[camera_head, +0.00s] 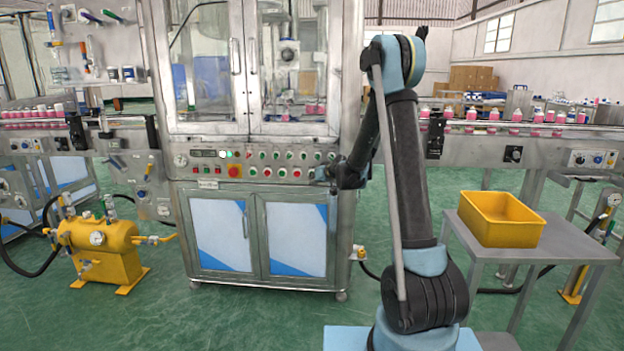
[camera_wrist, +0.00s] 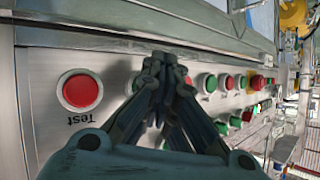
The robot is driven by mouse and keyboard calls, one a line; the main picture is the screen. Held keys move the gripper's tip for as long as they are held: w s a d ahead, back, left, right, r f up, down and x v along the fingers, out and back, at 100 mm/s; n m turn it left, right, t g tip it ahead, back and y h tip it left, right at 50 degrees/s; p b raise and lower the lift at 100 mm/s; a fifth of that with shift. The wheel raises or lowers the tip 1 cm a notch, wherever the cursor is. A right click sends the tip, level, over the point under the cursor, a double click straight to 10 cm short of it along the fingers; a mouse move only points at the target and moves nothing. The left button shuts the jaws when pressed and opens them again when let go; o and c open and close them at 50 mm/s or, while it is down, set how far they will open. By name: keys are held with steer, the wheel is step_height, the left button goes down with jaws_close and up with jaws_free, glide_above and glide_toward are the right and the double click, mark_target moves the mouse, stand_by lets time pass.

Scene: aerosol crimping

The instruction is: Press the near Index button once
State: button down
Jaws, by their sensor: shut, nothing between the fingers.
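The control panel (camera_head: 262,165) on the front of the crimping machine carries rows of small green and red buttons. My gripper (camera_head: 322,175) is at the right end of this panel, small and partly dark against it. In the wrist view my gripper (camera_wrist: 163,62) is shut and empty, its fingertips in front of the panel between a large red button (camera_wrist: 80,91) at left and several green and red buttons (camera_wrist: 229,82) at right. The label under the large red button reads "Test", upside down. No Index label is legible, and my fingers hide part of the panel. Contact cannot be told.
Glass doors (camera_head: 246,70) stand above the panel and cabinet doors (camera_head: 255,237) below. Conveyors with pink bottles (camera_head: 515,117) run on both sides. A yellow bin (camera_head: 501,219) sits on a grey table at right. A yellow tank (camera_head: 100,250) stands on the floor at left.

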steer(key=shift+s, duration=0.55)
steer(key=s, duration=0.5)
steer(key=shift+a, duration=0.1)
stand_by(0.9)
steer(key=s+d+r+m+g+h, duration=0.1)
steer(key=s+d+r+g+h, duration=0.15)
steer(key=s+d, duration=0.65)
steer(key=s+d+r+g+h, duration=0.1)
steer(key=s+d+r, duration=0.3)
steer(key=s, duration=0.9)
steer(key=s+d+f+m+g+h, duration=0.1)
steer(key=s+d, duration=0.3)
steer(key=s, duration=0.5)
steer(key=s+d+f+m+g+h, duration=0.1)
steer(key=s+d+f, duration=0.3)
steer(key=s, duration=0.6)
steer(key=s+d+f+m+g+h, duration=0.1)
steer(key=s+d+f+g, duration=0.1)
steer(key=s+d, duration=0.3)
steer(key=s+f, duration=0.1)
steer(key=s, duration=0.3)
steer(key=shift+s+d+h, duration=0.25)
steer(key=shift+d+h, duration=0.1)
